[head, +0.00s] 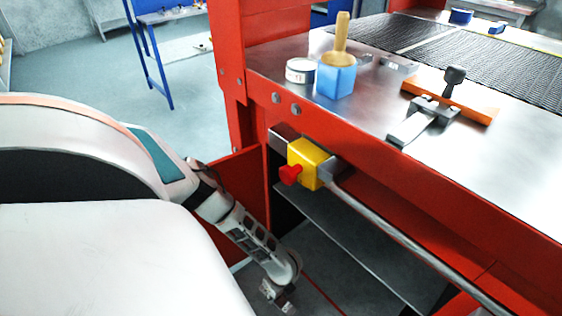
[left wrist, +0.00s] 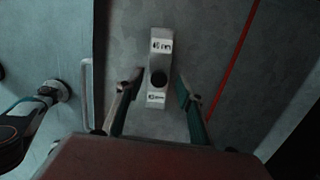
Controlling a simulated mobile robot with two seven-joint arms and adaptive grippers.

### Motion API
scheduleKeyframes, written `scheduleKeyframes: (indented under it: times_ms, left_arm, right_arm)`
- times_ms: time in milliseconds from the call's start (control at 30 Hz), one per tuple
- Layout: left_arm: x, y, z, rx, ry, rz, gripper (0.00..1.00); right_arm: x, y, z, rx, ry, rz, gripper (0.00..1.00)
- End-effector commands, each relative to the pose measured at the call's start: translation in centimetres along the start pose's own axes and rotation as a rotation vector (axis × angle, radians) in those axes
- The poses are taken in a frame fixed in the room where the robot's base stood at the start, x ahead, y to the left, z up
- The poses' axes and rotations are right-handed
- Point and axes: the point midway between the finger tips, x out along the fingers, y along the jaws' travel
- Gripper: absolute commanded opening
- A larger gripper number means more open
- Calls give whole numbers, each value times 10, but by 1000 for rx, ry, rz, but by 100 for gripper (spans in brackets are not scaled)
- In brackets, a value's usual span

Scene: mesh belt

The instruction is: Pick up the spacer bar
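A pale grey bar, which I take as the spacer bar (left wrist: 157,62), shows in the left wrist view. It has a white label with dark marks towards each end and a round black knob in the middle. My left gripper (left wrist: 157,84) is open, with one finger on each side of the bar and a visible gap on both sides. I cannot tell how far the bar is below the fingertips. In the head view my left arm reaches down beside the red machine, and its gripper (head: 277,297) is small there near the bottom edge. My right gripper is out of view.
The red machine's steel top (head: 400,75) carries a white tin (head: 300,71), a blue cup (head: 336,80), an orange board (head: 478,104) and a grey metal tool (head: 420,122). A yellow box with a red button (head: 303,163) and a rail (head: 390,230) stick out near my arm.

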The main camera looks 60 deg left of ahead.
Motion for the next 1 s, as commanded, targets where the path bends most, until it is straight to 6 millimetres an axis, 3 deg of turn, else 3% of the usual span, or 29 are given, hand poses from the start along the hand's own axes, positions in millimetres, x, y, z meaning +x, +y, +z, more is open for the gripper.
scheduleKeyframes:
  times_ms: [33,100,367,500,533,1000]
  left_arm:
    - [18,10,0,1,-3,17,37]
    - [24,8,0,1,-3,14,37]
    - [23,1,0,0,0,1,37]
    - [22,1,0,0,0,2,4]
    - [23,1,0,0,0,2,0]
    - [14,0,1,-1,1,-1,0]
  right_arm:
    - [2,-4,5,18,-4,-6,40]
    - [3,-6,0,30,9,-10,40]
    - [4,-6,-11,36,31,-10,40]
    - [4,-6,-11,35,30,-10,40]
    - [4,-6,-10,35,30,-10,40]
    - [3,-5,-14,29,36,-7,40]
